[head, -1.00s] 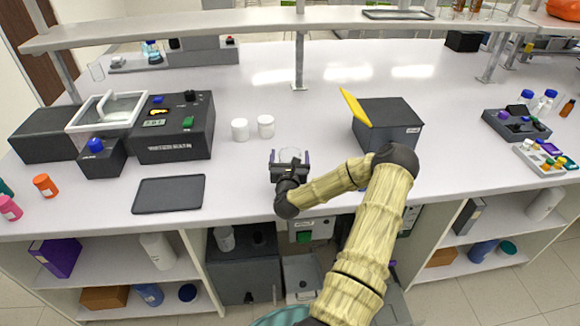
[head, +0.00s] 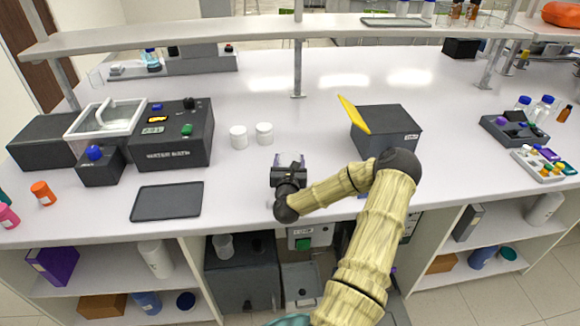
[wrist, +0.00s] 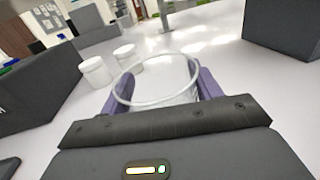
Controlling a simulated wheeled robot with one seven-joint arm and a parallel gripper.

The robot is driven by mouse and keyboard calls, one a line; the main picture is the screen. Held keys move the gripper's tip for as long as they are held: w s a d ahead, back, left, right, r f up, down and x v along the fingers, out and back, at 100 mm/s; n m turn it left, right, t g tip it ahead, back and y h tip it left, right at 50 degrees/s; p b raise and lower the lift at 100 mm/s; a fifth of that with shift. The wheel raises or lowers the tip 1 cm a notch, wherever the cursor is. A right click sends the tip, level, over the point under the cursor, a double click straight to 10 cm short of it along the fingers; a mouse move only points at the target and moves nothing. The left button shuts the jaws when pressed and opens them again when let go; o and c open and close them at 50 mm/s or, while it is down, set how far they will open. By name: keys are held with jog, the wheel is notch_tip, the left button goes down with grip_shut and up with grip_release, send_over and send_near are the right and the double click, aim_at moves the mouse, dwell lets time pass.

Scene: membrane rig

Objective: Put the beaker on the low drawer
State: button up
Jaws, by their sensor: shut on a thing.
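The clear glass beaker (wrist: 160,85) stands upright between the purple fingers of my gripper (wrist: 157,90), which is shut on it. In the head view my gripper (head: 288,166) is near the bench's front edge and hides most of the beaker. I cannot tell whether the beaker's base touches the bench. Below the bench, a grey low drawer (head: 300,280) with a dark handle shows beneath a labelled front with a green handle (head: 303,243). My arm hides part of this area.
Two white jars (head: 264,133) stand behind my gripper. A dark tray (head: 167,201) and a water bath (head: 172,135) are to the left. A dark box with a yellow lid (head: 386,130) is to the right. A shelf (head: 270,32) spans the back.

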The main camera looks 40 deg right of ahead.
notch_tip(320, 180, up, 9)
jog(key=shift+b, duration=0.35)
jog(key=shift+w+a+f, duration=0.1)
jog(key=shift+a, duration=0.05)
dwell(0.3)
